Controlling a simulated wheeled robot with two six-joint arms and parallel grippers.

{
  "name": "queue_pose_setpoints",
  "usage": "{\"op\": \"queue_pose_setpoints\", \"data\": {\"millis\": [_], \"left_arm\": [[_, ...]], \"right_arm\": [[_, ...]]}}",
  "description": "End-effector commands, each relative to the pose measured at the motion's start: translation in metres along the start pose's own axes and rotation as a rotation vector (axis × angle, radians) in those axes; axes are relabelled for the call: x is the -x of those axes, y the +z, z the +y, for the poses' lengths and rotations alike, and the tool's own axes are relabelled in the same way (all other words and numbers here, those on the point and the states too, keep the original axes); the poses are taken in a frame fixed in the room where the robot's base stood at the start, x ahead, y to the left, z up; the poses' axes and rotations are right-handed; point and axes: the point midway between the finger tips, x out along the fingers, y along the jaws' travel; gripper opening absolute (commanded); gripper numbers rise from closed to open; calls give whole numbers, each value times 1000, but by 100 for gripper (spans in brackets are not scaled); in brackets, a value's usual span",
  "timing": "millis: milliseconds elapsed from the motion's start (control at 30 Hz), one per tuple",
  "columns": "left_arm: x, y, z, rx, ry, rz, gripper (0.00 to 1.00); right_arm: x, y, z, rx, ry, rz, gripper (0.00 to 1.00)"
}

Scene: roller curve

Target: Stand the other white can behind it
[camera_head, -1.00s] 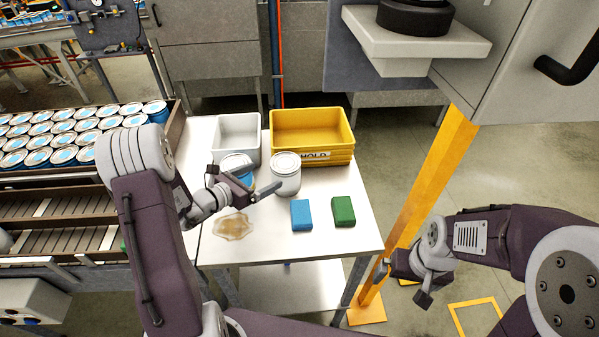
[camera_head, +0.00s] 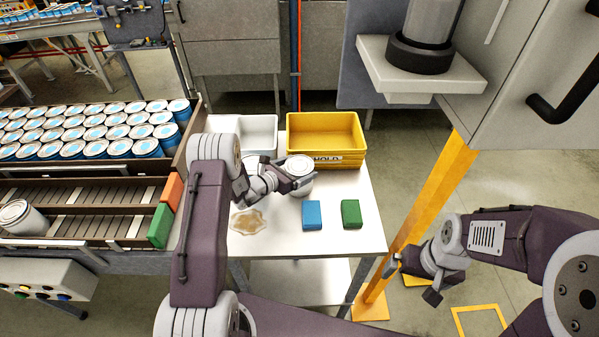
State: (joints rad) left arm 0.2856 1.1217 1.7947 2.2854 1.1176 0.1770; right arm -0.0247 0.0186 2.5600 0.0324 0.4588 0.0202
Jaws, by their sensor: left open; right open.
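A white can (camera_head: 300,168) stands upright on the white table, in front of the yellow bin. My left gripper (camera_head: 303,183) is open at the can's left side, its fingers overlapping the can in the picture; I cannot tell whether they touch it. Another white can (camera_head: 20,218) lies on its side on the lower conveyor lane at the far left. My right gripper (camera_head: 413,278) is open and empty, right of the table.
A yellow bin (camera_head: 290,152) marked HOLD and a grey-white bin (camera_head: 262,120) stand at the table's back. A blue block (camera_head: 312,215), a green block (camera_head: 351,214) and a brown spill (camera_head: 248,222) lie in front. Many blue cans (camera_head: 95,148) fill the conveyor. A yellow post (camera_head: 420,220) rises right.

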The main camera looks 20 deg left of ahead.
Motion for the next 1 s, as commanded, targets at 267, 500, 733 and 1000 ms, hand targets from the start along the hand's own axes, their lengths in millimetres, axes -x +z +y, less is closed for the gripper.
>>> {"op": "queue_pose_setpoints", "data": {"millis": [267,500,733,1000], "left_arm": [[-5,-1,0,0,0,0,91],[-5,0,0,0,0,-2,35],[-4,1,0,-1,0,-2,35],[3,27,0,-4,0,-5,35]], "right_arm": [[1,0,0,0,0,-1,100],[1,0,0,0,0,-1,100],[-1,0,0,0,0,0,100],[-19,2,0,0,0,0,100]]}}
